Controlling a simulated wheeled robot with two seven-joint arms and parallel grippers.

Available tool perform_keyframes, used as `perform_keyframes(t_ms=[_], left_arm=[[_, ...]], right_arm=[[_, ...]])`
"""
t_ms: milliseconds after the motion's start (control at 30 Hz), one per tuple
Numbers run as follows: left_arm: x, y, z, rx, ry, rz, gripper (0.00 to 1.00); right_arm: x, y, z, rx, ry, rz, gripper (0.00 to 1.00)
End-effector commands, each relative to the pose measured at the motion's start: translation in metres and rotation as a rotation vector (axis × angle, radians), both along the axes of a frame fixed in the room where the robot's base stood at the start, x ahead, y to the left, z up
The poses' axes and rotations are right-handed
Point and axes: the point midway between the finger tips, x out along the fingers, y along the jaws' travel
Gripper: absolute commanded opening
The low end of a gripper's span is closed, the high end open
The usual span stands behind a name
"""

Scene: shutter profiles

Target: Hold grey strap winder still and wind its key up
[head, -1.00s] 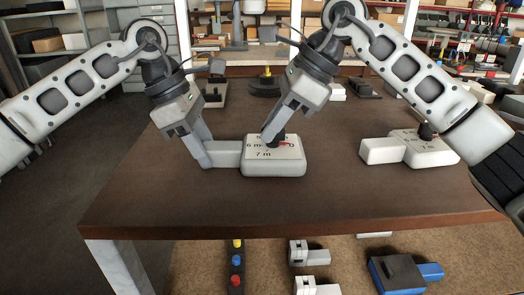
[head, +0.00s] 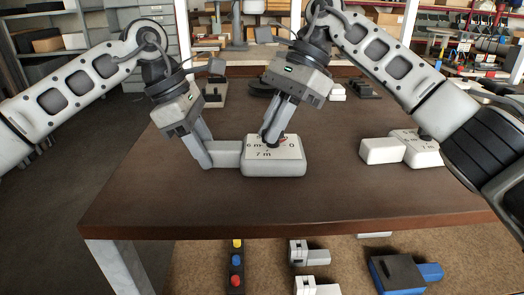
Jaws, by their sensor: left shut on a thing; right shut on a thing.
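The grey strap winder (head: 273,164) lies on the brown table, with a lettered top face reading "6 m", "7 m" and "0". A grey block-shaped part (head: 226,155) sticks out from its left side. My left gripper (head: 207,162) is shut on this part. My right gripper (head: 272,140) points down at the winder's top and is shut on the dark key (head: 271,142), which is mostly hidden by the fingers. A bit of a red pointer (head: 284,138) shows beside the key.
A white winder (head: 420,149) with a white block (head: 382,151) stands on the table at the right. Dark and white items stand at the table's back. The front of the brown table (head: 300,208) is clear. A lower surface holds a blue device (head: 395,273) and coloured buttons (head: 237,261).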

Motion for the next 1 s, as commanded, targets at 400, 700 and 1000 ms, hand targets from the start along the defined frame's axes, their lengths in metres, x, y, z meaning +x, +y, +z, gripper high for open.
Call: perform_keyframes(t_ms=[400, 700, 1000], left_arm=[[0.0, 0.0001, 0.0006, 0.0, 0.0, 0.0, 0.09], [0.0002, 0.0, 0.0006, -0.001, -0.001, 0.0, 0.09], [0.0003, 0.0, 0.0009, -0.001, -0.002, 0.001, 0.09]], right_arm=[[0.0001, 0.0, -0.0006, -0.011, 0.003, 0.413, 0.0], [0.0002, -0.0003, -0.0007, -0.003, 0.0, 0.498, 0.0], [0.0004, -0.0006, -0.0006, -0.001, -0.001, 0.497, 0.0]])
